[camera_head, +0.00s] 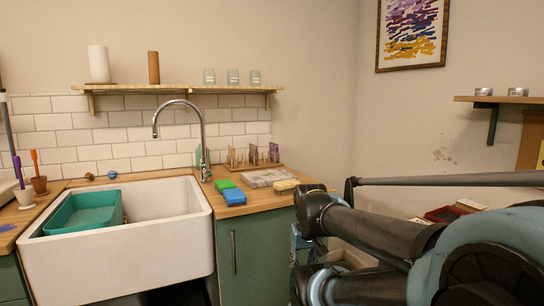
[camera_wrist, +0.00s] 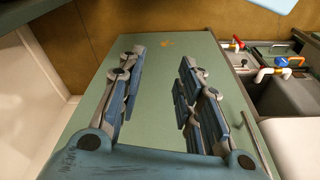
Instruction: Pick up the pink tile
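I cannot clearly make out a pink tile in either view. A wooden rack (camera_head: 252,168) at the back of the counter, right of the sink, holds several small upright pieces; those at its right end look purple or mauve, too small to tell apart. My gripper (camera_wrist: 162,58) shows in the wrist view with its two fingers spread wide and nothing between them. It faces a green cabinet panel (camera_wrist: 155,105), away from the rack. In the head view my arm fills the lower right.
A pale patterned slab (camera_head: 265,177), green block (camera_head: 225,184), blue block (camera_head: 233,197) and yellowish block (camera_head: 286,185) lie before the rack. A tall tap (camera_head: 203,130) and white sink (camera_head: 160,262) holding a teal basin (camera_head: 75,224) are left. A shelf (camera_head: 185,88) hangs above.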

